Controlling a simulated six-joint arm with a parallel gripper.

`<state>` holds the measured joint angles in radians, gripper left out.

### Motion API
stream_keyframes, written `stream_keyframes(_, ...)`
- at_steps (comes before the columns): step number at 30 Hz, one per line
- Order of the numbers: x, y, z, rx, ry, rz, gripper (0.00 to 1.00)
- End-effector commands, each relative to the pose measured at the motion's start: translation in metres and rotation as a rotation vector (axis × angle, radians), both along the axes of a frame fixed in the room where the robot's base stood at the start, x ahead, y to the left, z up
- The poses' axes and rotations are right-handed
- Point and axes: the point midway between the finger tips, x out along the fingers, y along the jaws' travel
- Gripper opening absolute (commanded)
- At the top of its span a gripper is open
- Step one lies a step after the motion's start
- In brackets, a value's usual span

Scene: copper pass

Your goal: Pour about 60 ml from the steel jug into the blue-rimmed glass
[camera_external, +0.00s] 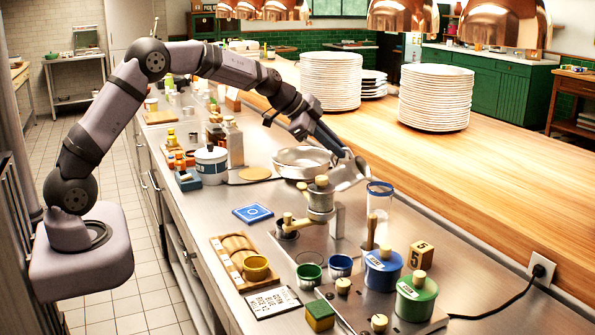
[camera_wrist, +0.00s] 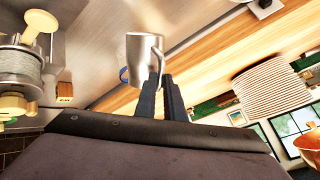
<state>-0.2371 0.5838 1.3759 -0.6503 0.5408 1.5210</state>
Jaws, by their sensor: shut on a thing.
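The steel jug (camera_external: 347,177) is in the air near the middle of the external view and looks tilted. It also shows in the wrist view (camera_wrist: 143,58), with its handle at the fingers. My gripper (camera_external: 357,163) is shut on the jug's handle; the two dark fingers also show in the wrist view (camera_wrist: 163,82). The blue-rimmed glass (camera_external: 381,208) is a tall clear cylinder standing on the counter just right of the jug. In the wrist view, a bit of blue rim (camera_wrist: 124,75) shows beside the jug. I cannot see any stream or the liquid level.
A brass-knobbed device (camera_external: 320,197) stands just left of the glass. Blue (camera_external: 383,270) and green (camera_external: 416,297) canisters stand in front of it. A shallow steel pan (camera_external: 302,163) lies behind. Plate stacks (camera_external: 435,97) stand on the wooden pass, which is otherwise largely clear.

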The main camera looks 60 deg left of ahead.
Motion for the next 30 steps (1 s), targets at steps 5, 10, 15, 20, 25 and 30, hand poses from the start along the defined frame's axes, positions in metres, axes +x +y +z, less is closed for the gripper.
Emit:
stream_keyframes(5, 0.002, -0.003, 0.01, 0.022, 0.011, -0.002, 0.0)
stream_keyframes(10, 0.003, -0.004, 0.015, 0.046, 0.03, -0.002, 0.0)
stream_keyframes(15, 0.005, -0.007, 0.019, 0.072, 0.052, -0.002, 0.0)
stream_keyframes(20, 0.007, -0.01, 0.024, 0.101, 0.074, -0.003, 0.0)
stream_keyframes(25, 0.009, -0.011, 0.025, 0.13, 0.096, -0.001, 0.0)
stream_keyframes(30, 0.011, -0.016, 0.024, 0.145, 0.105, -0.004, 0.0)
